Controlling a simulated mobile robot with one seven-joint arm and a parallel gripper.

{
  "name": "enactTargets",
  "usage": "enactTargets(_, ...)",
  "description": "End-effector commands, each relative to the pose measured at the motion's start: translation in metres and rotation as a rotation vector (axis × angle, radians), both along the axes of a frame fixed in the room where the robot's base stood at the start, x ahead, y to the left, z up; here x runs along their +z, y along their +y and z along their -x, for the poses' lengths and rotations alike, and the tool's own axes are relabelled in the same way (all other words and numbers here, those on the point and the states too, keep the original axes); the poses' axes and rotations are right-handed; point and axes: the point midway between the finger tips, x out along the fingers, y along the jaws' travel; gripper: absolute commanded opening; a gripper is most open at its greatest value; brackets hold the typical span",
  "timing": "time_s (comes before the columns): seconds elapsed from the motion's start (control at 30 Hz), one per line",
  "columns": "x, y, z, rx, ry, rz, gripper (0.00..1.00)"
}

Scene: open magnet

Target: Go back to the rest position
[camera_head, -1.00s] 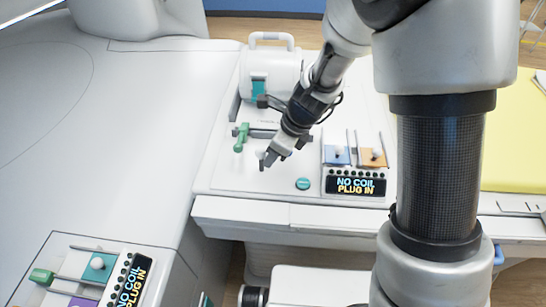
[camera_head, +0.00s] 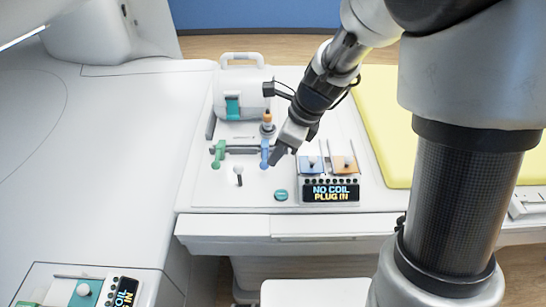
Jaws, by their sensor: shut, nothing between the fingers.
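My gripper (camera_head: 279,152) is at the end of my arm, which reaches down from the upper right in the head view. Its fingers are shut and empty. They are just right of a blue handle (camera_head: 265,152) on the white panel (camera_head: 203,193); I cannot tell whether they touch it. A green handle (camera_head: 218,152) stands to the left of the blue one. A small dark pin with a white top (camera_head: 239,172) stands in front of them.
A white coil housing with a carrying handle (camera_head: 241,90) stands behind. A display (camera_head: 331,192) reads "NO COIL PLUG IN", with blue and orange sliders behind it. A yellow pad (camera_head: 385,120) lies to the right. A second control box (camera_head: 122,291) is at lower left.

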Motion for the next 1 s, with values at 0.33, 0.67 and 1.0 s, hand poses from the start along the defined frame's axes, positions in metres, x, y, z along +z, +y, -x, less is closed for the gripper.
enactTargets(0.33,0.000,0.000,0.000,0.000,0.000,0.000,0.00)
enactTargets(0.67,0.087,-0.027,0.034,0.427,-0.246,0.093,0.00)
enactTargets(1.0,0.195,-0.100,0.132,1.371,-0.597,0.567,0.00)
